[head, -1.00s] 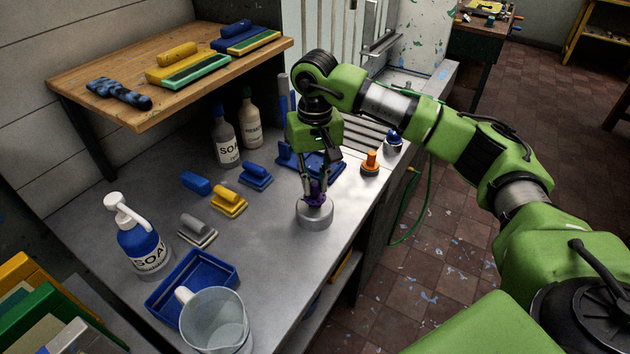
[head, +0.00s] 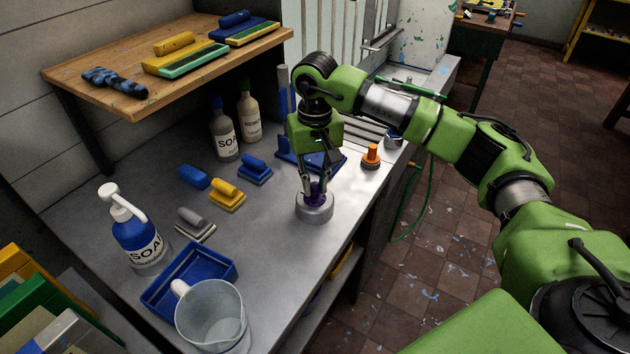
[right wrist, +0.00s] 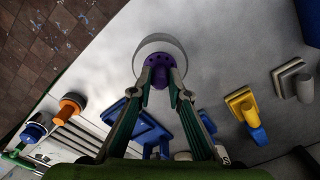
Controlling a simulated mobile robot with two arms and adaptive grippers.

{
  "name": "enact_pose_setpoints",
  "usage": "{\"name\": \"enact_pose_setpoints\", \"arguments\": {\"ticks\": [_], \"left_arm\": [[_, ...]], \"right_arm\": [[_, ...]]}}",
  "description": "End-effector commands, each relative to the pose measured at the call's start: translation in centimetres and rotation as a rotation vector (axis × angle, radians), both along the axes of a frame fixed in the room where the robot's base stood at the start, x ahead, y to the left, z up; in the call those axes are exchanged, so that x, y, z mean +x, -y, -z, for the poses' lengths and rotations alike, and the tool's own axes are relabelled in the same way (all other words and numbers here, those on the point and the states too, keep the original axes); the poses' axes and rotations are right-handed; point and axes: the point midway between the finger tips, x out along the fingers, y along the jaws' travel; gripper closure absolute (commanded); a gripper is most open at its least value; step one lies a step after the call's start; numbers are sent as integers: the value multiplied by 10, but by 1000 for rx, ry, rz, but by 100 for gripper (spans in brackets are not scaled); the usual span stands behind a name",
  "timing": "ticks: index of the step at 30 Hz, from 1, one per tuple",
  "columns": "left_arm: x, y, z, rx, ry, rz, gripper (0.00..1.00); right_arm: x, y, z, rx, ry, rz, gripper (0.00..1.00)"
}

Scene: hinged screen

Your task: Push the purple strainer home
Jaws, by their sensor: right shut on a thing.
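The purple strainer (head: 317,191) stands upright at the top of a round grey metal holder (head: 314,210) on the metal counter. My right gripper (head: 315,188) points down over the holder, its fingers shut on the strainer. In the right wrist view the fingertips (right wrist: 160,78) close on both sides of the purple strainer (right wrist: 158,67), with the pale round holder (right wrist: 160,44) around and beyond it. How deep the strainer sits in the holder is hidden by the fingers and rim. My left gripper is not in view.
An orange-topped piece (head: 371,157) and a blue-topped one (head: 393,139) stand along the counter's right edge. Blue, yellow and grey tools lie to the left, with a blue tray (head: 190,275), a clear jug (head: 212,316) and a soap bottle (head: 136,235). Counter in front of the holder is clear.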

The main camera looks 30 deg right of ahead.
Motion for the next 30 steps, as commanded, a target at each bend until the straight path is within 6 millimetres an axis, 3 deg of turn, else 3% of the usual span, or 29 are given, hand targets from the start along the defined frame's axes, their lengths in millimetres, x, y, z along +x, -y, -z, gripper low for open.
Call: {"name": "enact_pose_setpoints", "arguments": {"ticks": [9, 10, 12, 23, 30], "left_arm": [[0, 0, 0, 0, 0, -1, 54], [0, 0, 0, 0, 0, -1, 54], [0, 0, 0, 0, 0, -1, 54], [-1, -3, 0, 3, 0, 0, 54], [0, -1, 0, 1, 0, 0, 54]], "right_arm": [[0, 0, 1, 0, 0, 0, 100], [0, 0, 1, 0, -1, 0, 76], [0, 0, 1, 0, -1, 0, 64], [0, 0, -2, 0, 1, 0, 64], [1, 0, -39, 1, 5, 0, 64]]}}
